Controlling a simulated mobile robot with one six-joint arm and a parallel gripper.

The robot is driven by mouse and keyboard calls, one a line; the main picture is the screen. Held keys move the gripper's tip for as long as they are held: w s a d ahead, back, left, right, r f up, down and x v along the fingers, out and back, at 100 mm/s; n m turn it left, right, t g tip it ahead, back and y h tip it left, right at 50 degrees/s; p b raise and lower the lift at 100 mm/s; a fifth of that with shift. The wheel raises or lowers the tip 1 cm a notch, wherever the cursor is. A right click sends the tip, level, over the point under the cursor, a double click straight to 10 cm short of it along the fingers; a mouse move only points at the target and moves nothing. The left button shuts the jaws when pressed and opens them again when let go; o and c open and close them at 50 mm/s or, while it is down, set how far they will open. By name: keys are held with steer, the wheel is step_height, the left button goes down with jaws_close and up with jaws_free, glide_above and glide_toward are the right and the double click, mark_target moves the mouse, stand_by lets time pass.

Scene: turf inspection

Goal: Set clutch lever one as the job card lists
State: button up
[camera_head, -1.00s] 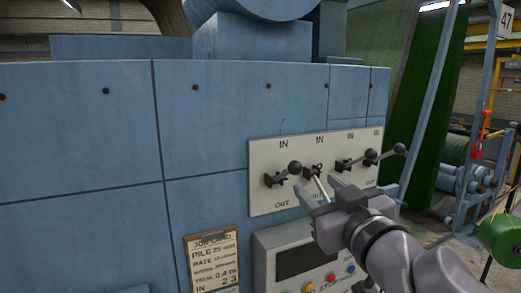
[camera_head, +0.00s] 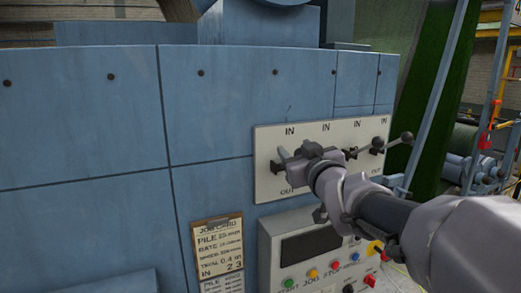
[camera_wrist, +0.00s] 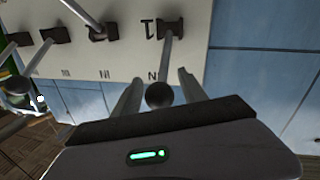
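Clutch lever one is the leftmost on the white lever panel (camera_head: 265,147). Its mount (camera_head: 276,167) shows in the head view; its rod and knob are hidden there behind my gripper (camera_head: 296,152). In the wrist view, lever one's dark knob (camera_wrist: 159,95) sits between the two fingers of my gripper (camera_wrist: 158,92), with gaps beside it. My gripper is open. Lever one's rod runs from its mount toward the camera and the IN label side; I cannot tell its exact setting. The job card (camera_head: 220,250) reads "IN 2 3" at its bottom.
Levers three (camera_head: 378,142) and four (camera_head: 407,137) stick out to the right. Lever two's rod (camera_wrist: 82,12) points away from the IN labels in the wrist view. A control box (camera_head: 300,245) with coloured buttons sits below the panel. Blue machine panels lie left.

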jaws_close()
stand_by(1.2)
